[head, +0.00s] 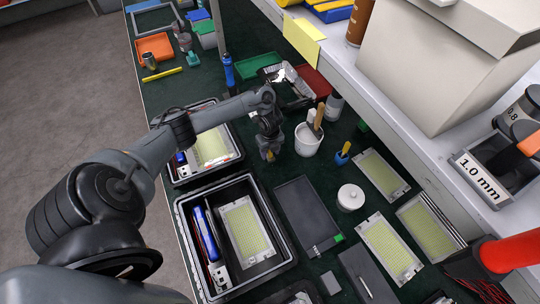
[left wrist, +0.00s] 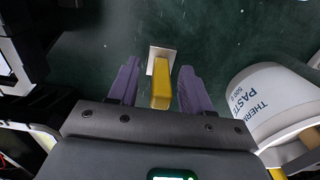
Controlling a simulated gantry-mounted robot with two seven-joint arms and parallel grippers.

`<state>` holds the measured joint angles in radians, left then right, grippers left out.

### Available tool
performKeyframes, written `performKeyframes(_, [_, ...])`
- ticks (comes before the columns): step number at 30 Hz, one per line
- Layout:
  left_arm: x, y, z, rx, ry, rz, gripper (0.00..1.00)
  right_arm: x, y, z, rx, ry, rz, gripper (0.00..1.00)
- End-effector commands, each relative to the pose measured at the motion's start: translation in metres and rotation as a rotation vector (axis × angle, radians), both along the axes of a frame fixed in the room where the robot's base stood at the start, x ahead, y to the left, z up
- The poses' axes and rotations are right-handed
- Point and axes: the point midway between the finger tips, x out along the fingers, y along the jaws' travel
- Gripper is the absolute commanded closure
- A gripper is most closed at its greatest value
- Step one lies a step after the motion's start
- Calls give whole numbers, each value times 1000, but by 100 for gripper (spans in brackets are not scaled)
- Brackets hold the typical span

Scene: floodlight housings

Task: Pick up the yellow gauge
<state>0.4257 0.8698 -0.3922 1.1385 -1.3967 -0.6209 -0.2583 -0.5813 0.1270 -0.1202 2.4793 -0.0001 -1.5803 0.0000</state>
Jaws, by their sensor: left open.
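The yellow gauge (left wrist: 161,82) has a yellow handle and a pale square plate at its far end. In the left wrist view it lies between the two purple fingers of my left gripper (left wrist: 159,78), with a gap on each side. My left gripper is open. In the head view the gripper (head: 268,148) is low over the green mat, left of the white tub, and a bit of the yellow gauge (head: 270,156) shows under it. The arm hides part of that area. My right gripper is not in view.
The white paste tub (head: 307,140) stands close to the right of my gripper; it also shows in the left wrist view (left wrist: 265,105). Black bins (head: 178,203) with panels stand left and nearer. A dark tray (head: 305,215) lies nearby. A shelf edge (head: 385,105) runs along the right.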

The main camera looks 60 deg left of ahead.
Motion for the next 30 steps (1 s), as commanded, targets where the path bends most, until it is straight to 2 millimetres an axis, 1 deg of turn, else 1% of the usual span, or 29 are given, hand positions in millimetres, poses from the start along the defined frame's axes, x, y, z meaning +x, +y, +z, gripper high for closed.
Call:
performKeyframes(3, [0, 0, -4, 1, 0, 1, 51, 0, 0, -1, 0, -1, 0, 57])
performKeyframes(9, [0, 0, -4, 1, -1, 0, 51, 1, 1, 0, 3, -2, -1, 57])
performKeyframes(14, [0, 0, -4, 1, -1, 0, 76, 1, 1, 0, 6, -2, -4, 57])
performKeyframes(18, [0, 0, -4, 1, -1, 0, 97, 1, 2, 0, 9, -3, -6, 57])
performKeyframes(19, [0, 0, -4, 1, -1, 0, 100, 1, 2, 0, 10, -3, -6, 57])
performKeyframes(30, [1, 0, -2, 1, -2, 0, 100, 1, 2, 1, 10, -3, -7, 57])
